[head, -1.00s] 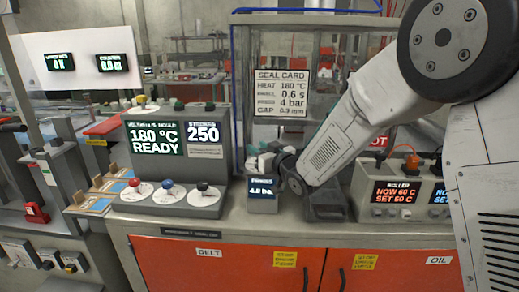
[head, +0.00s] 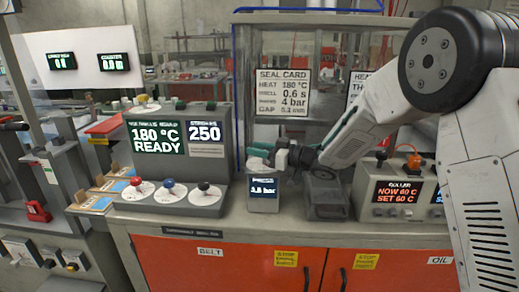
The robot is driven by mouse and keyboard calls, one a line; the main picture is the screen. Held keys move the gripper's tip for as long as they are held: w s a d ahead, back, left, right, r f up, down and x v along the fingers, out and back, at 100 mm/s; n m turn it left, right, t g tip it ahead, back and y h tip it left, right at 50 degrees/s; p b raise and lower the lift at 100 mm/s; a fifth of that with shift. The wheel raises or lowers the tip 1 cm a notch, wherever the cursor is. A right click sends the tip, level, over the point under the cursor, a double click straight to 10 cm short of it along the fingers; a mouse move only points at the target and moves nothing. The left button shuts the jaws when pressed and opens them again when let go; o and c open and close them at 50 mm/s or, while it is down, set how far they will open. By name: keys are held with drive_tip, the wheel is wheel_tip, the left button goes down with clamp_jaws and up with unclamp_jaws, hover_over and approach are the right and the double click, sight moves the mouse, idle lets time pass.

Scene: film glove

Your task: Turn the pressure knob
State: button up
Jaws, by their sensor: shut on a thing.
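The pressure unit (head: 263,206) is a small grey box on the bench with a dark display (head: 262,191). Its display shows a bar reading, with the first digit blurred. My gripper (head: 276,158) is at the top of this box, coming in from the right. It is shut on the pressure knob, which is mostly hidden by the fingers and wrist. The seal card (head: 282,92) behind lists 180 °C, 0.6 s and 4 bar.
A grey console (head: 178,150) with "180 °C READY" and several coloured knobs stands left. A dark block (head: 325,200) stands close right of the pressure unit. A clear guard stands behind.

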drive_tip(key=n+g, duration=0.2)
drive_tip(key=g, duration=0.1)
drive_tip(key=n+g+y, duration=0.1)
drive_tip(key=g, duration=0.1)
drive_tip(key=n+g, duration=0.2)
drive_tip(key=g, duration=0.1)
drive_tip(key=shift+s+n+g, duration=0.3)
drive_tip(key=shift+s, duration=0.1)
drive_tip(key=shift+s+n+g+h, duration=0.2)
drive_tip(key=shift+n+g+h, duration=0.25)
drive_tip(key=shift+n+g, duration=0.95)
drive_tip(key=shift+s+n+g+h, duration=0.2)
drive_tip(key=shift+n+g+h, duration=0.45)
drive_tip(key=shift+g, duration=1.25)
drive_tip(key=shift+n, duration=0.25)
drive_tip(key=o, duration=1)
drive_tip(key=shift+c, duration=0.2)
wheel_tip(320, 180, up, 4)
drive_tip(key=shift+s, duration=0.1)
drive_tip(key=s+d, duration=0.2)
drive_tip(key=s, duration=0.5)
drive_tip(key=s+d+r, duration=0.1)
drive_tip(key=s+d, duration=0.2)
drive_tip(key=s, duration=0.5)
